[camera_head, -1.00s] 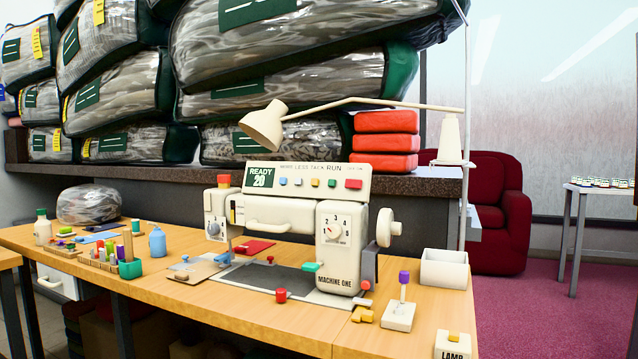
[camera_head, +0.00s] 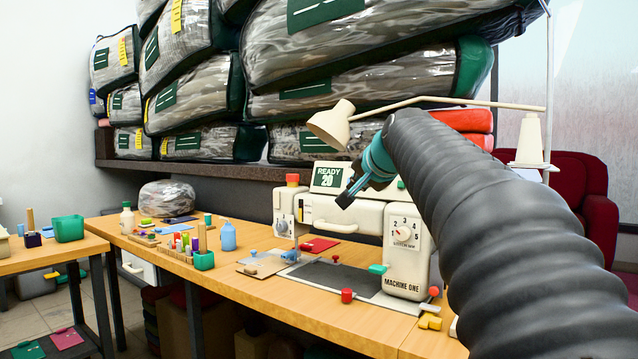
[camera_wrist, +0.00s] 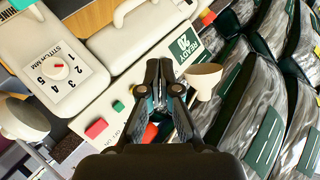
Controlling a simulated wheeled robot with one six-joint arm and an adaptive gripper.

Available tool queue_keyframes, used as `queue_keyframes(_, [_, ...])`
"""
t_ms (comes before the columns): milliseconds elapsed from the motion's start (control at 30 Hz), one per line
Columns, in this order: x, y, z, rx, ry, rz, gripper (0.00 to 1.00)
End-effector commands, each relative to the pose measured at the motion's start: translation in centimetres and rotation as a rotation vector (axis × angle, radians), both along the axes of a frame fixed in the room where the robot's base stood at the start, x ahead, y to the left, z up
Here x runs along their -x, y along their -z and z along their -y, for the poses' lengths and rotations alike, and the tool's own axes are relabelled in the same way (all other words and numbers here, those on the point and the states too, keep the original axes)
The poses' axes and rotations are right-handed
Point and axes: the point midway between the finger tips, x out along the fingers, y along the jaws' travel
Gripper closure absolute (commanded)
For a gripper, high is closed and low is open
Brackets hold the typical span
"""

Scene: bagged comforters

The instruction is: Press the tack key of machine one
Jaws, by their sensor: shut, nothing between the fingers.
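Machine one is a cream sewing machine (camera_head: 405,265) on the wooden table, with its name on the lower front. Its top panel carries a green READY 20 display (camera_head: 328,177); my arm hides most of the panel's keys in the head view. In the wrist view, a red key (camera_wrist: 96,129) and a green key (camera_wrist: 118,106) show on the panel. My gripper (camera_head: 348,197) is shut and empty, in front of the panel near the display. Its fingers (camera_wrist: 165,72) partly cover the panel in the wrist view.
A cream lamp shade (camera_head: 331,124) hangs close behind the panel; it also shows near my fingers in the wrist view (camera_wrist: 203,80). A numbered dial (camera_head: 402,233) is on the machine's front. Bagged comforters (camera_head: 340,85) are stacked behind. A red knob (camera_head: 347,295) stands on the table.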

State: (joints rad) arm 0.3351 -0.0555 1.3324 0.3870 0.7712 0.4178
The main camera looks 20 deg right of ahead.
Motion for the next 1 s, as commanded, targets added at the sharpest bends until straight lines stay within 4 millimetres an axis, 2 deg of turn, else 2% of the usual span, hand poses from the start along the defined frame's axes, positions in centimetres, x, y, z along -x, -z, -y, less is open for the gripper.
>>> queue_keyframes(100, [-1.4, -1.9, 1.6, -0.033, 0.028, 0.044, 1.00])
queue_keyframes(267, [-1.9, -2.8, 2.1, -0.049, 0.038, 0.066, 1.00])
queue_keyframes(667, [-2.1, -2.6, 2.4, -0.049, 0.038, 0.065, 1.00])
queue_keyframes(1000, [-4.3, -1.4, 5.3, -0.049, 0.040, 0.064, 1.00])
